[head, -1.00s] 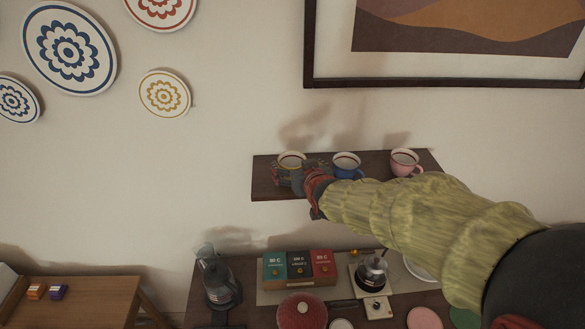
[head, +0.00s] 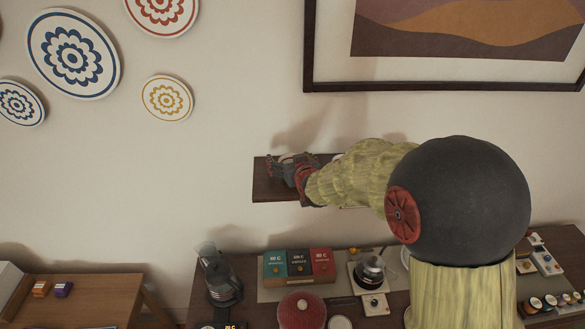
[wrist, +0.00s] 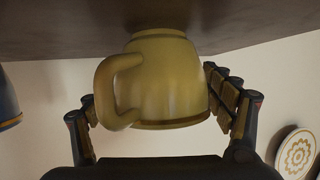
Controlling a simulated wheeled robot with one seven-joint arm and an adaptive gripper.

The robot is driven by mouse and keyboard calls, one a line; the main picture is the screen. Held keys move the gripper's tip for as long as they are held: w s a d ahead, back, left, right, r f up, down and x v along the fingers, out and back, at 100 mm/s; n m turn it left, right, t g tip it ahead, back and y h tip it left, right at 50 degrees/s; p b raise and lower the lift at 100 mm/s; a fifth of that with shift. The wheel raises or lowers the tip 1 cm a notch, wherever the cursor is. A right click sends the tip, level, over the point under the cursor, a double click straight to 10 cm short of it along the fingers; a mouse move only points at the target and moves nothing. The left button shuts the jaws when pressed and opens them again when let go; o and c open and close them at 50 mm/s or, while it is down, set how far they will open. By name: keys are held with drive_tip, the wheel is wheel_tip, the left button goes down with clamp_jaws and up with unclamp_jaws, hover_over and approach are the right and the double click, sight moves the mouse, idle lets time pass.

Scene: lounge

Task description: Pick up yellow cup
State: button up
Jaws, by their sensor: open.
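The yellow cup (wrist: 168,82) fills the middle of the wrist view, which looks upside down. Its handle (wrist: 112,92) is on the left, and its base is against the dark wooden shelf (head: 268,190). My gripper (wrist: 160,112) is open, with one finger on each side of the cup. The right finger is close to the cup's wall and the left one is by the handle; I cannot tell whether either touches. In the head view my gripper (head: 290,165) is at the shelf's left end and largely hides the cup.
A blue cup (wrist: 8,98) shows at the wrist view's left edge. My arm covers the shelf's right part in the head view. Below are a kettle (head: 218,275), coloured boxes (head: 299,264) and a red pot (head: 301,312). A framed picture (head: 310,45) hangs above.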

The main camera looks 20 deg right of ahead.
drive_tip(key=shift+c, duration=1.3)
drive_tip(key=c, duration=1.1)
drive_tip(key=shift+w+r, duration=0.1)
drive_tip(key=shift+r, duration=0.05)
drive_tip(key=shift+c, duration=0.4)
